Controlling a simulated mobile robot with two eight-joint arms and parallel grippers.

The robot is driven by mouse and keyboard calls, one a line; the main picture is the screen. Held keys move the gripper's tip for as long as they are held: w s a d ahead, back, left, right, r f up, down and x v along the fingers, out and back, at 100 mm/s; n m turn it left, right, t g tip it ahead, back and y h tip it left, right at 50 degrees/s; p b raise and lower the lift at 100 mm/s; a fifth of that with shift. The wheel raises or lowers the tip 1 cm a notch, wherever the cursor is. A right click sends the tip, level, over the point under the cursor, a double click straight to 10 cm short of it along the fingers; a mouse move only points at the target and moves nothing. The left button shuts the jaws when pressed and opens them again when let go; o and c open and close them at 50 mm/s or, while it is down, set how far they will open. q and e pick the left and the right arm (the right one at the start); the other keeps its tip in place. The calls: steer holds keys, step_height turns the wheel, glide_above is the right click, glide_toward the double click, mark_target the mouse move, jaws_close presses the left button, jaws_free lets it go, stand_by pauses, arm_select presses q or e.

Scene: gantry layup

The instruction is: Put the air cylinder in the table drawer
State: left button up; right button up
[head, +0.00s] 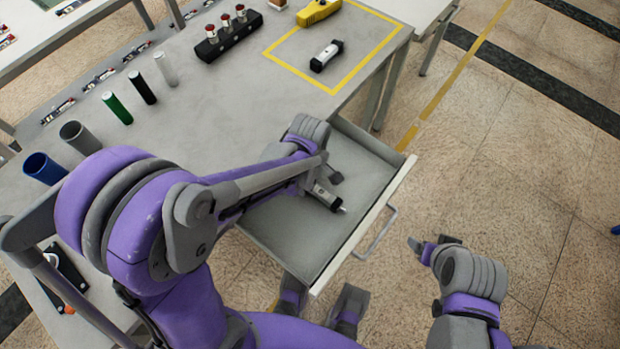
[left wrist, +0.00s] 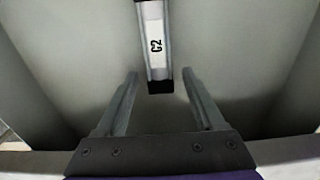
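An air cylinder (head: 326,196), silver with black ends, is inside the open table drawer (head: 290,232). In the left wrist view the cylinder (left wrist: 155,45) shows a white label marked C2, and its near black end is centred just beyond the fingertips. My left gripper (left wrist: 160,78) is open above the drawer, its two fingers apart with nothing between them. In the head view my left arm partly hides the cylinder and gripper. A second, similar cylinder (head: 326,56) lies on the table inside a yellow outline. My right gripper (head: 428,246) is empty, right of the drawer.
The drawer's front panel and handle (head: 376,232) stick out over the floor. On the grey table (head: 225,115) stand several upright tubes, a black block (head: 226,42) with red-topped parts, and a yellow device (head: 317,11).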

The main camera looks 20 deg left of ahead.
arm_select(q)
steer(key=shift+r+p, duration=0.3)
steer(key=shift+r, duration=0.3)
step_height(320, 180, up, 11)
steer(key=p, duration=0.2)
steer(key=s+a+m+t, duration=0.5)
steer(key=s+m, duration=0.5)
steer(key=m, duration=0.3)
steer(key=shift+s+r+m, duration=0.3)
steer(key=shift+s+m, duration=0.1)
